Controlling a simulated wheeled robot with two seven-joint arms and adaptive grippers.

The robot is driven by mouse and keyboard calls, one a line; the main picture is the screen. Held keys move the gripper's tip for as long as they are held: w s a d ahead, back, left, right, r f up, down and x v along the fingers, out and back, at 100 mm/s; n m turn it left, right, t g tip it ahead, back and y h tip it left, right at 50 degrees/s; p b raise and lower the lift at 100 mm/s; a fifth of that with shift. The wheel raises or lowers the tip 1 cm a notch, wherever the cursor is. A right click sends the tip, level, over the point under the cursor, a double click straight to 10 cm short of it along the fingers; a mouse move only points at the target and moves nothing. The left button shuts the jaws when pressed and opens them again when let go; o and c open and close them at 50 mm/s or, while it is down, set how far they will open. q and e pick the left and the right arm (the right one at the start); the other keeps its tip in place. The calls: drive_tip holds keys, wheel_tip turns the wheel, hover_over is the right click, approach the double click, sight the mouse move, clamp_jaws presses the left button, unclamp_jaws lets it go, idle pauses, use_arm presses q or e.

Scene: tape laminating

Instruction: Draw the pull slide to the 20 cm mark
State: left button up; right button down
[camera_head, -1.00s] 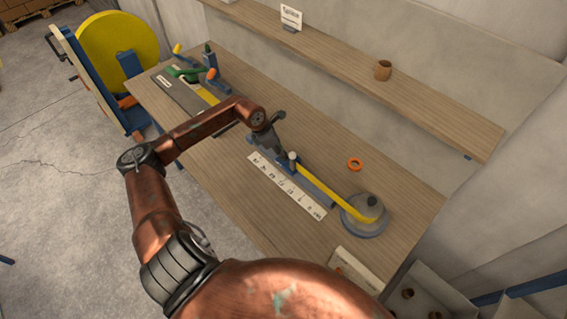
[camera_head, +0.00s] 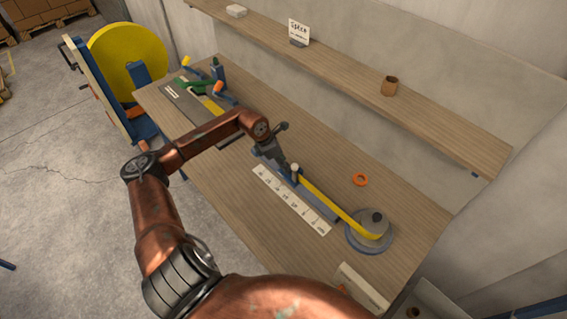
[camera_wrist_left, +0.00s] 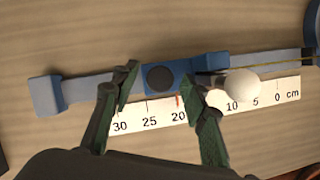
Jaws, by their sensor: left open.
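The pull slide (camera_wrist_left: 190,75) is a blue block with a dark round disc and a pale knob (camera_wrist_left: 242,84), on a grey rail; in the head view it shows partly behind my gripper. The white ruler (camera_wrist_left: 148,113) runs beside the rail, with a red mark near 20. The knob appears above about 5 to 10, seen at an angle. My left gripper (camera_wrist_left: 165,92) is open, its green-padded fingers on either side of the disc; I cannot tell whether they touch the slide. It also shows in the head view (camera_head: 282,160). My right gripper is not in view.
Yellow tape (camera_head: 335,206) runs from the slide to a round grey dispenser (camera_head: 370,228) at right. An orange ring (camera_head: 360,179) lies beyond. A shelf (camera_head: 340,75) runs along the wall.

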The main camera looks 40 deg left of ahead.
use_arm(q)
drive_tip(key=shift+r, duration=0.1)
drive_tip(key=v, duration=1.1)
drive_tip(key=shift+s+r, duration=0.15)
drive_tip(key=shift+r, duration=0.2)
drive_tip(key=shift+s+a, duration=0.1)
